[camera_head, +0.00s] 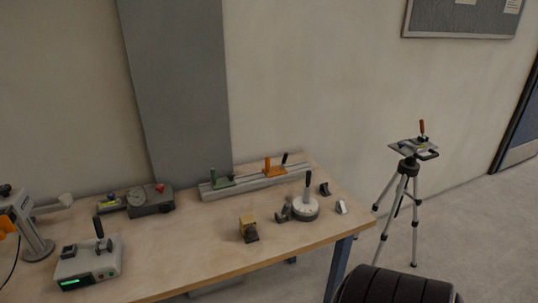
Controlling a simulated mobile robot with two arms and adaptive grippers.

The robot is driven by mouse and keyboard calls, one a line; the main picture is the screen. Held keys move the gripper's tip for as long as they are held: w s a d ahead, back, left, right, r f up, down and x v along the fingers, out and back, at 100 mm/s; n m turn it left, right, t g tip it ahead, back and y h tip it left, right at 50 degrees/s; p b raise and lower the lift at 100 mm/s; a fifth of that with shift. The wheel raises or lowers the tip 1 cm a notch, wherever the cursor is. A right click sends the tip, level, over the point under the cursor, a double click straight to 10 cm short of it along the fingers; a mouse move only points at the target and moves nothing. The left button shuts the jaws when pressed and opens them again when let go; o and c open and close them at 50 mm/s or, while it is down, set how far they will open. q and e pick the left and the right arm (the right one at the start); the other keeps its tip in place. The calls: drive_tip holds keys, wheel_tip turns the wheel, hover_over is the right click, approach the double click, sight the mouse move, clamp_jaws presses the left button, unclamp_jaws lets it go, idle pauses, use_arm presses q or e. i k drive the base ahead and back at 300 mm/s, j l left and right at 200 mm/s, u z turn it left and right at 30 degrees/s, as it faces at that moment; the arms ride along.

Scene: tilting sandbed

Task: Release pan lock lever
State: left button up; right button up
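A tripod (401,205) stands on the floor right of the workbench. Its head (408,165) carries a flat plate (413,148) with a small yellow-green patch. An upright lever with an orange-red grip (422,127) rises from the plate, and a dark handle (429,155) sits at its right side. I cannot tell which part is the pan lock lever, or whether it is locked. On the bench, a round light-grey base (304,209) with an upright dark-tipped lever (307,186) stands near the right end. Neither of my grippers is in view.
The wooden bench (195,255) holds a rail (250,184) with green and orange clamps, a dial gauge unit (149,200), a boxed instrument (88,262) and a brass-coloured block (248,229). A dark ribbed object (396,287) fills the bottom right. Floor is clear right of the tripod.

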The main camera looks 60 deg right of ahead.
sight(287, 205)
drive_tip(key=z, duration=1.9)
